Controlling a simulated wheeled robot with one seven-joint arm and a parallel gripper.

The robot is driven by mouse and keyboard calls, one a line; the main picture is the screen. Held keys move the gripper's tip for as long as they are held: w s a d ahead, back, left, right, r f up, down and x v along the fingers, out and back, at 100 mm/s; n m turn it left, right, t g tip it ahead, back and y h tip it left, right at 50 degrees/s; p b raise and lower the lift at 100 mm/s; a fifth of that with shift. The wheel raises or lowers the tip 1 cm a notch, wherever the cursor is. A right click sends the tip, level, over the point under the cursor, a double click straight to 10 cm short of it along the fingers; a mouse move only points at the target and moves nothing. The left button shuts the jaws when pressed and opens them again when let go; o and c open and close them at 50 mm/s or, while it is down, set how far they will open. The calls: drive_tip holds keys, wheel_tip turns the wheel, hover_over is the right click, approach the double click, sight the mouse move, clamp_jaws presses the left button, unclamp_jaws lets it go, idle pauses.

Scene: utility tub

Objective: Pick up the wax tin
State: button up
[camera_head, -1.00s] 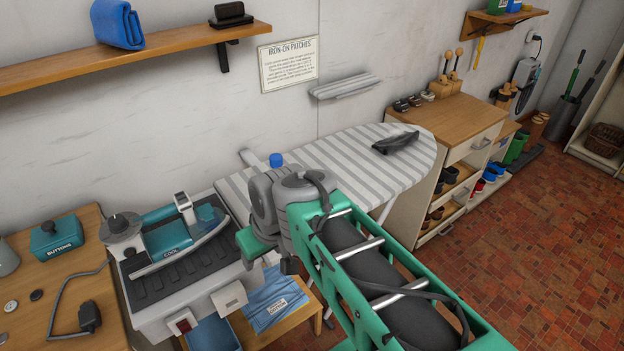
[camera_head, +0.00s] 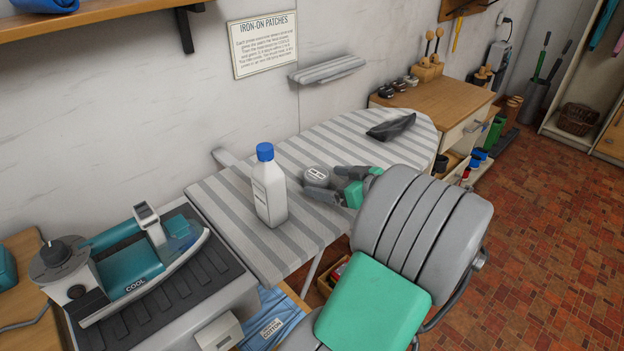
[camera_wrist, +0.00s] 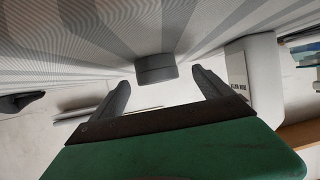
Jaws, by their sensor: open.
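The wax tin is probably the small round grey tin (camera_head: 316,177) with a pale label on its lid, standing on the striped ironing board (camera_head: 230,220). My gripper (camera_head: 327,184) is low over the board, its two dark fingers spread and pointing at the tin from the right. In the wrist view the grey tin (camera_wrist: 156,68) appears between the spread fingertips, at or just past them. The gripper (camera_wrist: 160,80) is open, with gaps showing on both sides of the tin. I cannot tell whether a finger touches it.
A white bottle with a blue cap (camera_head: 268,187) stands close left of the tin; it also shows in the wrist view (camera_wrist: 262,75). A dark cloth item (camera_head: 391,127) lies farther back on the board. A teal iron (camera_head: 135,263) sits on its stand at left.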

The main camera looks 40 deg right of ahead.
sight(317, 178)
drive_tip(key=x, duration=0.5)
drive_tip(key=shift+d+f, duration=0.15)
drive_tip(key=shift+d, duration=0.15)
drive_tip(key=c, duration=1.5)
